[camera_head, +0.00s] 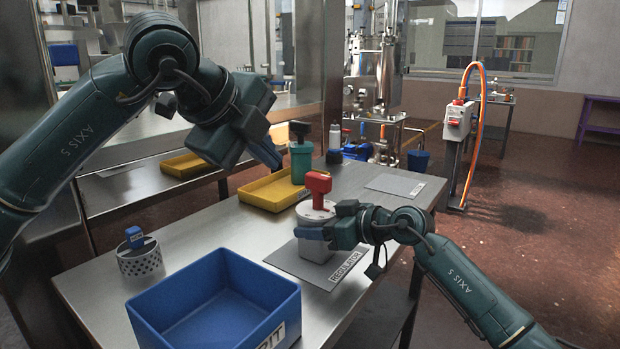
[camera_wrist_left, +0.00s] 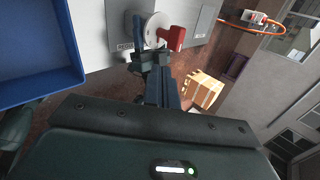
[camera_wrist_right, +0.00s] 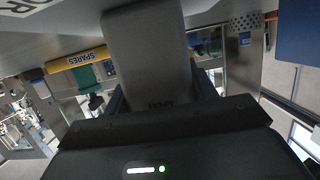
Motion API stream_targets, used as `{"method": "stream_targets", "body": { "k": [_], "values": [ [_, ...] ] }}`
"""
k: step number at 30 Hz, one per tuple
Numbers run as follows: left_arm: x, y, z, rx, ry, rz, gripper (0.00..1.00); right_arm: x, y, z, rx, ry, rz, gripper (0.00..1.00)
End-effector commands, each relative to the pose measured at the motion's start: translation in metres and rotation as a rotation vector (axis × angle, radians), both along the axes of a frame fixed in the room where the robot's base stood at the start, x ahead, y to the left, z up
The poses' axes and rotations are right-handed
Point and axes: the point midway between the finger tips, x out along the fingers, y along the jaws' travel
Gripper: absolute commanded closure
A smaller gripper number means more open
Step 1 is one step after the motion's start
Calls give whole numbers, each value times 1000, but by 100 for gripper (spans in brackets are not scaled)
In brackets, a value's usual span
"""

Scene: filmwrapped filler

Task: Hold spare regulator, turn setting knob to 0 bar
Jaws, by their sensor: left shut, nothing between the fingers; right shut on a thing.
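The regulator has a grey body (camera_head: 318,249), a white round dial top and a red knob (camera_head: 318,183). It stands upright on a grey mat labelled REGULATOR (camera_head: 290,262). My right gripper (camera_head: 328,234) is shut on its body from the right. In the right wrist view the grey body (camera_wrist_right: 150,50) fills the space between the fingers. My left gripper (camera_head: 268,156) is shut and empty, raised above the table, up and left of the knob. The left wrist view shows the red knob (camera_wrist_left: 173,39) beyond the left fingertips, apart from them. The dial's markings are too small to read.
A blue bin (camera_head: 285,305) stands at the front. A perforated cup (camera_head: 140,264) with a blue-tagged item is at left. A yellow tray (camera_head: 262,200), labelled SPARES in the right wrist view, holds a teal dark-topped item (camera_head: 300,160). Another mat (camera_head: 395,186) at back right is bare.

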Motion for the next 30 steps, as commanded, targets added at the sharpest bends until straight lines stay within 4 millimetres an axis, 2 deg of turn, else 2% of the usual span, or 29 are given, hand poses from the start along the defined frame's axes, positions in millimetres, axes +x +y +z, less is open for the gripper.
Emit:
{"method": "stream_targets", "body": {
  "k": [4,8,22,30],
  "values": [
    [-9,3,-2,-54,5,46,100,0,0,-1,-1,1,0,75],
    [-5,0,-9,-64,8,55,100,0,0,-1,-1,1,0,75],
    [53,-39,-73,-63,10,54,100,0,0,0,-1,1,0,75],
    [79,-56,-70,-62,7,55,100,0,0,-1,-1,1,0,75]
  ]
}}
